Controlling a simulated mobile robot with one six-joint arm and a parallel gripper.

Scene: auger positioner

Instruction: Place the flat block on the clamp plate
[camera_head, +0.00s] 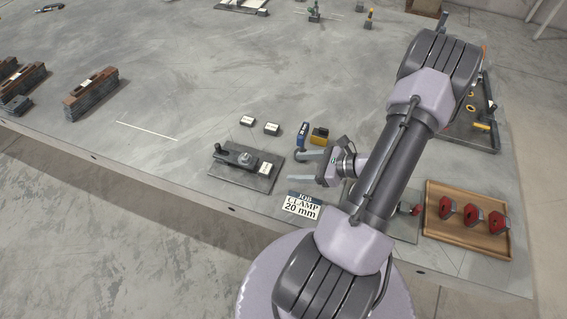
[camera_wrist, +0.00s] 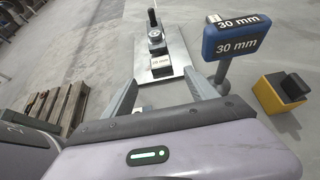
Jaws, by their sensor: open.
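The clamp plate (camera_head: 232,177) is a grey plate near the table's front edge, with a dark clamp on it. In the wrist view the plate (camera_wrist: 178,68) lies ahead, beyond my fingers. A small block with a white label (camera_head: 265,168) sits at the plate's right end; it also shows in the wrist view (camera_wrist: 162,64). Two flat dark blocks with white labels, one left (camera_head: 247,121) and one right (camera_head: 272,129), lie on the table behind the plate. I cannot tell which block the task means. My gripper (camera_head: 296,167) is open and empty, right of the plate.
A blue piece marked 30 mm (camera_wrist: 236,40) and a yellow-and-black block (camera_wrist: 280,93) stand close on my gripper's right. A sign reading "JOB CLAMP 20 mm" (camera_head: 303,206) is at the front edge. A wooden tray (camera_head: 465,248) holds red parts. The table's middle is clear.

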